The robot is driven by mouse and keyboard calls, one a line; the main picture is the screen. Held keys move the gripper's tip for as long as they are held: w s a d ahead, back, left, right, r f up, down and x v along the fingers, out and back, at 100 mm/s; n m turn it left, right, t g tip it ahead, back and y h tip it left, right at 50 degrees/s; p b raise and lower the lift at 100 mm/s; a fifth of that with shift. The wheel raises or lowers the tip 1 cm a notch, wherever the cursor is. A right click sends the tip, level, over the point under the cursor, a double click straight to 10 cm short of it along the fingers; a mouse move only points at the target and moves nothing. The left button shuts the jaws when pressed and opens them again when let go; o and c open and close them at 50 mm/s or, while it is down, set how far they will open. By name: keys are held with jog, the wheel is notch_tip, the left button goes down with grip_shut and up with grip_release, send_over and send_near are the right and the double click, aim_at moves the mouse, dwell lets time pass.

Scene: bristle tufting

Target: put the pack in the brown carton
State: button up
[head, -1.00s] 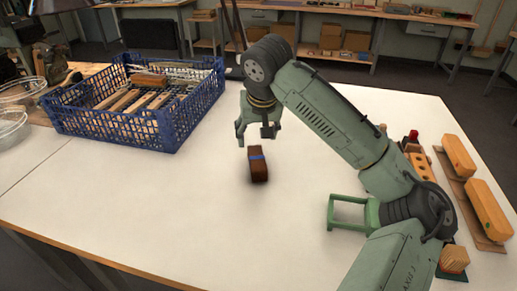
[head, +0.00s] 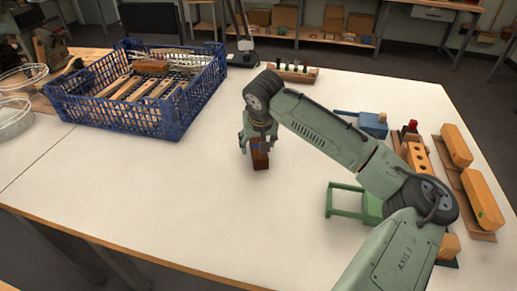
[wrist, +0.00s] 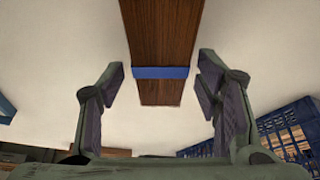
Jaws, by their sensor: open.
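The pack (head: 260,160) is a dark brown block with a blue band and lies on the white table. In the wrist view the pack (wrist: 160,35) runs down from the top edge, with its near end between the fingers. My gripper (head: 256,146) is open and low over the pack. In the wrist view my gripper (wrist: 160,85) has a finger on each side of the pack, with gaps showing on both sides. Several brown cartons (head: 333,24) stand on a shelf under the back bench; I cannot tell which is the task's one.
A blue crate (head: 170,128) of wooden pieces stands at the table's back left. A green frame (head: 343,186), a blue tool (head: 373,124) and wooden blocks (head: 455,146) sit on the right. The front left of the table (head: 130,195) is clear.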

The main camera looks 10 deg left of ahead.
jog(key=shift+c, duration=0.5)
grip_shut()
